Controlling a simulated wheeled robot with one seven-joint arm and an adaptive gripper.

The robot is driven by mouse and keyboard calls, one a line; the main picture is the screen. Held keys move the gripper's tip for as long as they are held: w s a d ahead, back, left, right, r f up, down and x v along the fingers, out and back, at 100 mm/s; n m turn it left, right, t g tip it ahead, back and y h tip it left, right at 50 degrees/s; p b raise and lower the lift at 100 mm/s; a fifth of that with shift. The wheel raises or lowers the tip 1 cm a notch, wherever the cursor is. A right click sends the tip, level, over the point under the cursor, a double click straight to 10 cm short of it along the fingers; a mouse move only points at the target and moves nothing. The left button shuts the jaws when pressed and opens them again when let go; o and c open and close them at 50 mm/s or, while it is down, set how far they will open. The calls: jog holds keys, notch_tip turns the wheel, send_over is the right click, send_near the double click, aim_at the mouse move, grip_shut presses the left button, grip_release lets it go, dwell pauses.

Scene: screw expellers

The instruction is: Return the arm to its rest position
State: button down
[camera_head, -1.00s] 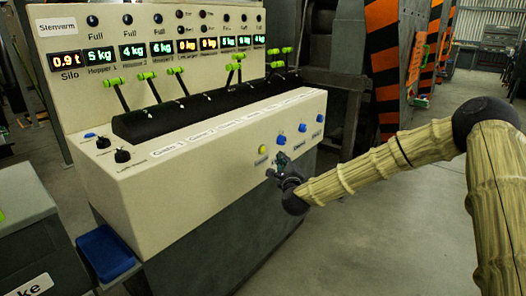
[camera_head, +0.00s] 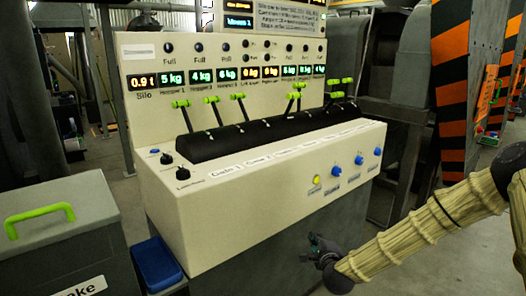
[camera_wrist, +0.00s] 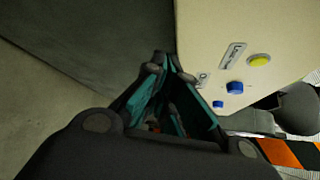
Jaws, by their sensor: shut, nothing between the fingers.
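My gripper (camera_head: 318,245) is at the lower right in the head view, below and in front of the control panel's front face. In the wrist view my gripper (camera_wrist: 168,62) points away from the camera with its teal-lined fingers together at the tips, and nothing shows between them. The beige control panel (camera_head: 235,225) stands behind it. The panel's yellow button (camera_head: 316,179) and blue knobs (camera_head: 338,169) are above the gripper. The yellow button (camera_wrist: 258,60) and a blue knob (camera_wrist: 235,88) also show in the wrist view, apart from the fingers.
Green-handled levers (camera_head: 212,100) rise from the panel's black strip. A grey box with a green handle (camera_head: 60,238) and a blue tray (camera_head: 155,264) stand at left. Orange-and-black striped columns (camera_head: 453,90) are at right. Open floor (camera_wrist: 40,120) shows in the wrist view.

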jog(key=s+a+f+n+g+y, duration=0.25)
jog(key=s+a+f+n, duration=0.2)
jog(key=s+f, duration=0.65)
jog(key=s+f+n+g+h, duration=0.1)
jog(key=s+f+n+g, duration=0.35)
jog(key=s+f, duration=0.55)
jog(key=s+f+n+g, duration=0.3)
jog(key=s+f+n, duration=0.25)
jog(key=s, duration=0.75)
jog(key=s+d+f+n+g+h, duration=0.1)
jog(key=s+d+n+g, duration=0.2)
jog(key=s, duration=0.7)
jog(key=s+d+f+n+g+h, duration=0.1)
jog(key=s+d+f+n+g, duration=0.15)
jog(key=s, duration=0.75)
notch_tip(320, 180, up, 25)
jog(key=d+p, duration=0.1)
jog(key=p, duration=2.2)
jog(key=shift+s+f+n, duration=0.2)
jog(key=shift+s+n, duration=0.15)
jog(key=shift+n, duration=0.05)
